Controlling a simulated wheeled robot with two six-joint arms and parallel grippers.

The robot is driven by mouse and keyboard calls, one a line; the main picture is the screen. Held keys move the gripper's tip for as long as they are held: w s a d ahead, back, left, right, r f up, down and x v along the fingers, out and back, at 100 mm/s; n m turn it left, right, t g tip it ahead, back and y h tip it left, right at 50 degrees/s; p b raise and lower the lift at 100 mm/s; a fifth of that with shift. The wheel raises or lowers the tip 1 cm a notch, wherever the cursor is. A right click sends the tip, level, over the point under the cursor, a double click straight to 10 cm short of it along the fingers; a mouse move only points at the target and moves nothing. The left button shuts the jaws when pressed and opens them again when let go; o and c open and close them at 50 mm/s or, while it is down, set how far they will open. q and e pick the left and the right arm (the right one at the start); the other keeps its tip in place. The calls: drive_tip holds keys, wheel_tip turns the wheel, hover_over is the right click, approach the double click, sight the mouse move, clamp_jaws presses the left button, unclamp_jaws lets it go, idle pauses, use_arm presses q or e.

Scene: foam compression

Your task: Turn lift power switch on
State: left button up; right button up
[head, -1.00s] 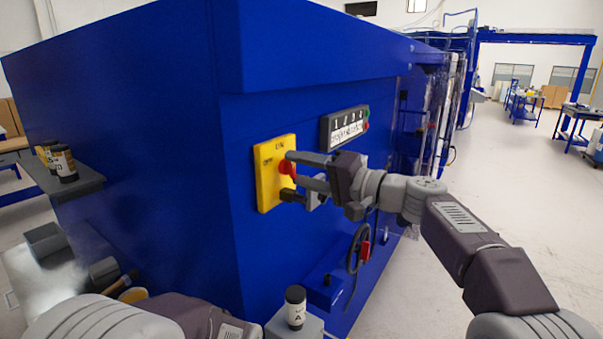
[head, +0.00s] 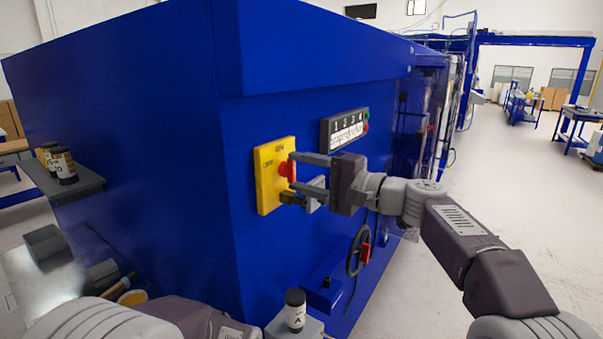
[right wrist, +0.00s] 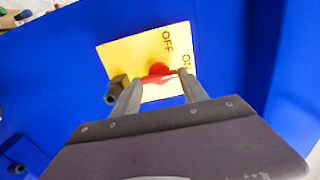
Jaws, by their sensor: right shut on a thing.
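A yellow switch plate (head: 267,182) marked ON at its top and OFF at its left is fixed to the blue machine wall. A red switch knob (head: 286,170) sits on the plate. It also shows in the right wrist view (right wrist: 159,70). My right gripper (head: 294,176) is at the plate and shut on the red knob, one finger above and one below it in the head view. In the right wrist view the fingers (right wrist: 160,84) stand on either side of the knob. Which mark the knob points to is hard to tell. My left gripper is out of view.
The blue machine (head: 130,130) fills the left and middle. A panel with numbered buttons (head: 345,130) is right of the plate; a black handwheel (head: 358,250) is below. Small bottles (head: 62,165) stand on a left shelf, another bottle (head: 295,308) below. Open floor lies right.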

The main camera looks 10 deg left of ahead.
drive_tip(key=shift+r, duration=0.1)
drive_tip(key=o, duration=1.4)
drive_tip(key=shift+d, duration=0.25)
drive_tip(key=b+v, duration=0.3)
drive_tip(key=v, duration=0.5)
drive_tip(key=shift+s+d, duration=0.15)
drive_tip(key=shift+d, duration=0.1)
